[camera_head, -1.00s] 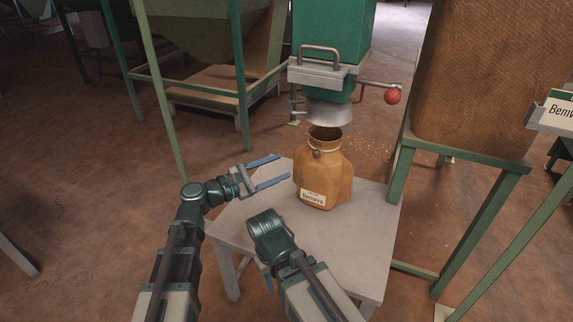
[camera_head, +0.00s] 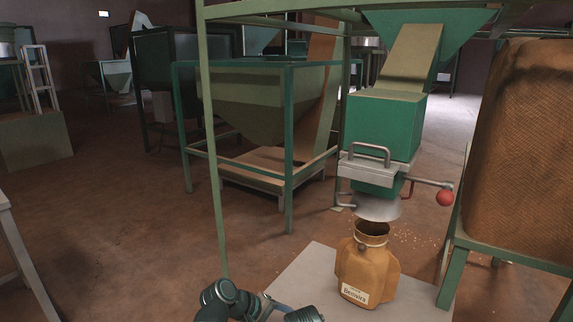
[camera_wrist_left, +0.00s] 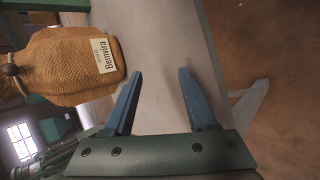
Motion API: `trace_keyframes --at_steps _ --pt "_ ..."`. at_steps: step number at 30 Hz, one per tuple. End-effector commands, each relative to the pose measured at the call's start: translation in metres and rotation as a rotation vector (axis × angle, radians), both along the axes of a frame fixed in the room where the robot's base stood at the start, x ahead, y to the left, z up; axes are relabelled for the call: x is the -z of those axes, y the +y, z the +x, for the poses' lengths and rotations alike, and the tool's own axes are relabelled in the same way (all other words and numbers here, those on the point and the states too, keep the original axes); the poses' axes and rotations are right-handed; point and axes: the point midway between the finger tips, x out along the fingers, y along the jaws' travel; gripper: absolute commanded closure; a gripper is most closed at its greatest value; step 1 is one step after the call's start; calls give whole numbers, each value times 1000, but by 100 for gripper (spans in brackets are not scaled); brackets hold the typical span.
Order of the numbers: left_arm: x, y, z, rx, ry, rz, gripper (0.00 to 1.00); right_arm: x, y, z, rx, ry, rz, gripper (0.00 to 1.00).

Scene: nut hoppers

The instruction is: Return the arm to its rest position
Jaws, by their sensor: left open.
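My left gripper (camera_wrist_left: 158,95) is open in the left wrist view, with its two blue fingers apart and nothing between them. It is over the pale table (camera_wrist_left: 150,30), beside the brown sack (camera_wrist_left: 65,62) and apart from it. In the head view only part of my left arm shows at the bottom edge. The sack (camera_head: 366,268) stands upright on the table (camera_head: 318,268), its open mouth under the metal spout (camera_head: 378,208). It bears a white label (camera_head: 354,294).
A green hopper (camera_head: 385,125) with a metal slide gate and a red-knobbed lever (camera_head: 444,198) stands above the sack. A large woven sack (camera_head: 520,150) on a green frame stands to the right. A hopper stand (camera_head: 262,100) is behind; open floor (camera_head: 130,220) lies to the left.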

Motion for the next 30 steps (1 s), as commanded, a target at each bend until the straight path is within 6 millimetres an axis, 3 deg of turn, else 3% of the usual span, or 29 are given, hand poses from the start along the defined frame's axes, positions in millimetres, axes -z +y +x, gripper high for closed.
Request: trace_keyframes --at_steps 3,6,16,17,18,30 --pt "34 46 -23 135 -49 267 43 0 0 0 0 0 0 50" --pt "50 80 -36 231 -62 441 43 0 0 0 0 0 0 50" --pt "70 173 -73 489 -20 842 43 0 0 0 0 0 0 50" --pt "69 176 -75 514 -14 864 43 -1 0 0 0 0 0 50" --pt "66 162 -78 542 -20 862 43 -4 0 0 0 0 0 50" --pt "52 87 -115 788 -31 919 43 -18 0 0 3 0 -2 50"
